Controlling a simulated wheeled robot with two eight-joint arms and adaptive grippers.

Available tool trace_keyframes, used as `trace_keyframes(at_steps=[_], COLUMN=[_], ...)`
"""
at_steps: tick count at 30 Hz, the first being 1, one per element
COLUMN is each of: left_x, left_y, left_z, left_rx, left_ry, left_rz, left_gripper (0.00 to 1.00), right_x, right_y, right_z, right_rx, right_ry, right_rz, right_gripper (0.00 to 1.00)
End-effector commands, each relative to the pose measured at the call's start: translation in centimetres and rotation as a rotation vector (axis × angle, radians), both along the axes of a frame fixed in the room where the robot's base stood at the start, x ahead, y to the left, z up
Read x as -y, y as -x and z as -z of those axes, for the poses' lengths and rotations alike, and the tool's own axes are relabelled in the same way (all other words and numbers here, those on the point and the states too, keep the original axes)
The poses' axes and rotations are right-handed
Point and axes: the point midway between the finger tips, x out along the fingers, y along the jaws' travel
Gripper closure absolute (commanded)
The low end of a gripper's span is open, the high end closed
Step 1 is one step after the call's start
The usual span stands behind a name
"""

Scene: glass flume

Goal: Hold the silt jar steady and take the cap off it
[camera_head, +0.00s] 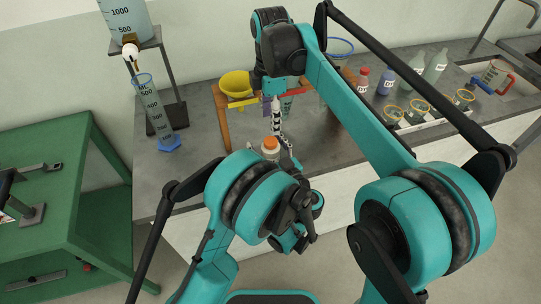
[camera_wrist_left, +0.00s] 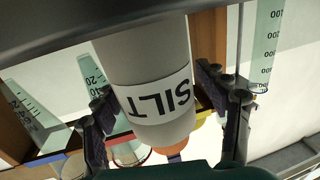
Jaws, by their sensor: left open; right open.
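The silt jar (camera_head: 270,155) stands near the front edge of the grey bench. It is pale, with an orange cap (camera_head: 270,143) on top. In the left wrist view the jar (camera_wrist_left: 140,60) appears upside down, its "SILT" label readable and its orange cap (camera_wrist_left: 170,153) partly hidden. My left gripper (camera_wrist_left: 158,92) is open, with one finger on each side of the jar; I cannot tell whether they touch it. My right gripper (camera_head: 278,122) points down from above, open and empty, close to the cap and apparently just behind it.
Behind stand a wooden rack (camera_head: 222,118) and a yellow bowl (camera_head: 236,84). A measuring cylinder (camera_head: 155,105) stands left. Bottles (camera_head: 387,80), small beakers (camera_head: 392,113) and a sink (camera_head: 500,80) are right. Bare bench lies left of the jar.

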Motion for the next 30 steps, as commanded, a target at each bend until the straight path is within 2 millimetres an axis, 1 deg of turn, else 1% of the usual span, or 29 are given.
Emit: trace_keyframes(at_steps=[2,3,5,6,8,9,11,12,30], left_x=[0.01,0.02,0.02,0.02,0.02,0.02,0.02,0.01,0.03], left_y=[0.0,0.01,0.01,0.02,0.02,0.02,0.02,0.03,0.03], left_z=[0.0,0.0,0.0,0.0,0.0,0.0,0.0,0.01,0.02], left_rx=[0.0,0.0,0.0,0.0,0.0,0.0,0.0,0.0,0.0], left_ry=[0.0,0.0,0.0,0.0,0.0,0.0,0.0,0.0,0.0], left_rz=[0.0,0.0,0.0,0.0,0.0,0.0,0.0,0.0,0.0], left_gripper=[0.27,0.3,0.45,0.56,0.72,0.82,0.98,1.0,1.0], right_x=[0.0,0.0,0.0,0.0,0.0,0.0,0.0,0.0,0.0], right_y=[0.0,0.0,0.0,0.0,0.0,0.0,0.0,0.0,0.0], right_z=[0.0,0.0,0.0,0.0,0.0,0.0,0.0,0.0,0.0], right_rx=[0.0,0.0,0.0,0.0,0.0,0.0,0.0,0.0,0.0], right_ry=[0.0,0.0,0.0,0.0,0.0,0.0,0.0,0.0,0.0], right_rz=[0.0,0.0,0.0,0.0,0.0,0.0,0.0,0.0,0.0], right_gripper=[0.45,0.45,0.45,0.45,0.45,0.45,0.45,0.45,0.45])
